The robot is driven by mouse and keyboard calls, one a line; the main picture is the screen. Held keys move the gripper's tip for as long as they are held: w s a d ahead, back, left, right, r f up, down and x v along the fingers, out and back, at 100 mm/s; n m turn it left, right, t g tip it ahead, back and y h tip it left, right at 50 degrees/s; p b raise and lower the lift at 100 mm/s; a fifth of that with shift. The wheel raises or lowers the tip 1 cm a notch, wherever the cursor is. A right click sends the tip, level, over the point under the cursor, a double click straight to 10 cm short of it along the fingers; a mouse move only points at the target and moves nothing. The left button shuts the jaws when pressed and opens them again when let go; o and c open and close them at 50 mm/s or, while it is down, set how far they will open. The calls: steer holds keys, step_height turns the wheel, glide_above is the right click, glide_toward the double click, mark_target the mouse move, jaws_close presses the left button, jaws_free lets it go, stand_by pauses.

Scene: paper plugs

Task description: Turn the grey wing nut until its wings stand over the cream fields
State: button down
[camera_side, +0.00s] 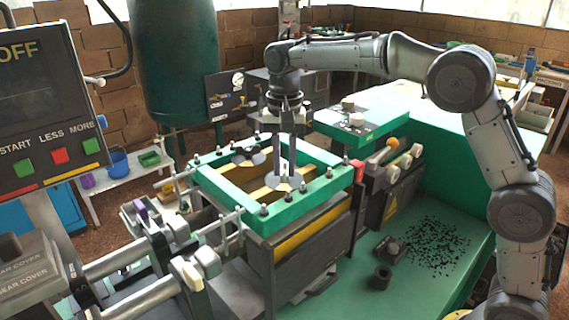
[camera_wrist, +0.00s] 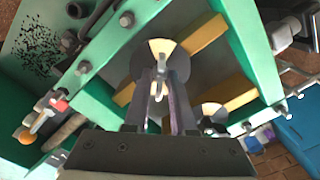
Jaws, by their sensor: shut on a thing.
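In the side view my gripper (camera_side: 285,172) points straight down over the green frame, fingers close together at a round plate (camera_side: 284,184) with cream and grey fields. In the wrist view my gripper (camera_wrist: 160,76) is shut on the grey wing nut (camera_wrist: 158,86), which stands between the fingertips. The plate (camera_wrist: 181,63) behind it shows a cream field (camera_wrist: 160,46) at the top and grey at the sides. The wings look roughly lined up with the cream field, but the fingers hide part of the nut and the plate's lower part.
A second plate with a nut (camera_side: 249,156) sits at the frame's far left corner. The green frame (camera_side: 325,196) carries several upright bolts. Yellow bars (camera_side: 258,194) cross its opening. An orange-knobbed lever (camera_side: 392,143) stands to the right.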

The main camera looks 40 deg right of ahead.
steer(key=c, duration=1)
jaws_free()
steer(key=shift+o, duration=0.2)
step_height(320, 180, up, 14)
steer(key=shift+f, duration=0.1)
